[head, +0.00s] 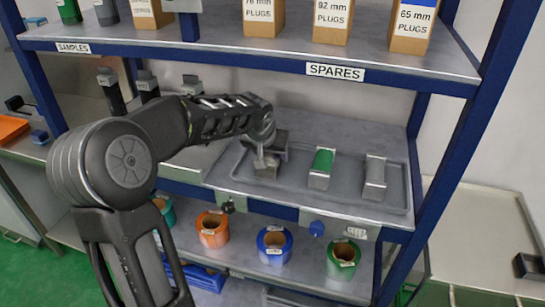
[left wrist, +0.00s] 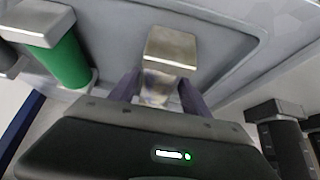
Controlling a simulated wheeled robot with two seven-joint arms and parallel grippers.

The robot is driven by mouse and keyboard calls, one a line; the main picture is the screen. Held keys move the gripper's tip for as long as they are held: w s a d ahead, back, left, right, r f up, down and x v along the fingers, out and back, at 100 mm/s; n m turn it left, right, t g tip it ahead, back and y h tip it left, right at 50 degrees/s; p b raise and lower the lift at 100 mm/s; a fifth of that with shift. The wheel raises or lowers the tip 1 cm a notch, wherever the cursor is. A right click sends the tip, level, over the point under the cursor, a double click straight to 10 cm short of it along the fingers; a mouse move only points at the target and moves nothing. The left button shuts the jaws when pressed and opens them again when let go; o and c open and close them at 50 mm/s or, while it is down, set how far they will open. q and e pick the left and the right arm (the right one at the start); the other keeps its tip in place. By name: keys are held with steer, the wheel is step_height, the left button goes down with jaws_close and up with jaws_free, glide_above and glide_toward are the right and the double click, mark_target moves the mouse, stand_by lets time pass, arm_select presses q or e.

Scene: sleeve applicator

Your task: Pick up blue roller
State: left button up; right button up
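My left gripper (head: 268,150) is over the left end of the grey tray (head: 335,203) on the middle shelf. Just below it is a roller with a metal end block (head: 266,168); its body is mostly hidden by the gripper. In the left wrist view two dark fingers (left wrist: 158,92) stand on either side of this roller, whose metal block (left wrist: 171,48) shows beyond them. I cannot tell whether the fingers press on it, and its colour is not clear. A green roller (head: 322,163) lies to the right, also in the left wrist view (left wrist: 66,58). My right gripper is not in view.
A grey roller (head: 375,177) lies at the tray's right. The upper shelf (head: 250,47) with boxes is above my arm. Black upright devices (head: 110,91) stand left of the tray. Orange, blue and green rings stand on the lower shelf. A blue post (head: 462,150) bounds the right.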

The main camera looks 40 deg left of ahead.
arm_select(q)
jaws_close()
stand_by(0.4)
steer(key=shift+r, duration=0.15)
steer(key=shift+r, duration=0.75)
steer(key=shift+s+r+b, duration=0.1)
steer(key=shift+r+b, duration=0.5)
steer(key=shift+r, duration=0.35)
steer(key=s+d+b, duration=0.2)
steer(key=s+d, duration=0.1)
steer(key=s, duration=0.5)
steer(key=s+d+b, duration=0.3)
steer(key=s, duration=0.5)
steer(key=shift+s, duration=0.4)
steer(key=shift+f, duration=0.1)
